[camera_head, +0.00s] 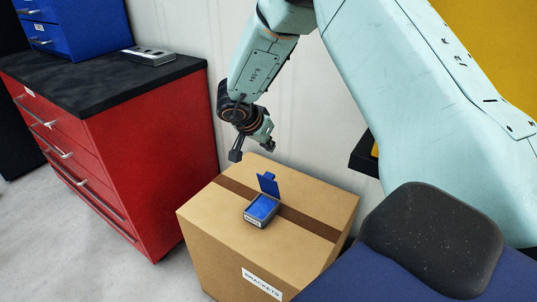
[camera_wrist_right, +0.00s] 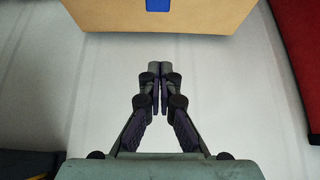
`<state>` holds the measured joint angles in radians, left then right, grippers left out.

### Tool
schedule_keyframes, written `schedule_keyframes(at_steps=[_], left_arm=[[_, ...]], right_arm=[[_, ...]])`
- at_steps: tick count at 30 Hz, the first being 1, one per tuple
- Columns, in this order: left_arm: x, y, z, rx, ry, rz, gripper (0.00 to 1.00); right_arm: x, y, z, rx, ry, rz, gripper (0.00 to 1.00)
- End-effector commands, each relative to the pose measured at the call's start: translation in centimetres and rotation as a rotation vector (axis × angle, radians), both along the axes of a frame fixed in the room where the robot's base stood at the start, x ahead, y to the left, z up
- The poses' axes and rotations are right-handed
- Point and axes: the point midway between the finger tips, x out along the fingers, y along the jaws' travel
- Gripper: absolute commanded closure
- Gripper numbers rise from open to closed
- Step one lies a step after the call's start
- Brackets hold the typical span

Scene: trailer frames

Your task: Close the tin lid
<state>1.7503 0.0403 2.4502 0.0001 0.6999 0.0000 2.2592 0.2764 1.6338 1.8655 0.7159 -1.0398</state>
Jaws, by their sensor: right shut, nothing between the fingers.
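A small tin (camera_head: 261,209) with a grey body and blue inside stands on top of a cardboard box. Its blue lid (camera_head: 268,185) is open and stands up at the tin's back edge. My right gripper (camera_head: 236,156) is shut and empty, in the air behind and to the left of the tin, apart from it. In the right wrist view the shut fingers (camera_wrist_right: 159,68) point toward the box, and a bit of blue (camera_wrist_right: 158,5) shows at the top edge, too cut off to tell which part it is. My left gripper is not in view.
The cardboard box (camera_head: 215,213), labelled BRACKETS, stands on the floor and also shows in the right wrist view (camera_wrist_right: 110,15). A red drawer cabinet (camera_head: 150,150) with a black top stands at the left. A pale wall is behind the box.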

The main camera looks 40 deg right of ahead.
Motion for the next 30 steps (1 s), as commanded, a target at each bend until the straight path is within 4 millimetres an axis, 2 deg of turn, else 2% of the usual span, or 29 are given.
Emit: schedule_keyframes(at_steps=[1,14,21,30], left_arm=[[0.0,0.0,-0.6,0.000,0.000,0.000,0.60],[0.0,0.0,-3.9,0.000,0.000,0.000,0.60],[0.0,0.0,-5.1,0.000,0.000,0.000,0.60],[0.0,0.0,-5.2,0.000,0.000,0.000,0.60]], right_arm=[[0.0,-0.5,-1.2,0.001,0.004,-0.002,1.00],[1.5,-5.1,-7.9,-0.001,0.003,-0.002,1.00],[0.8,-2.1,-8.3,-0.002,0.003,0.003,1.00],[0.5,-1.3,-8.3,-0.002,0.002,0.000,1.00]])
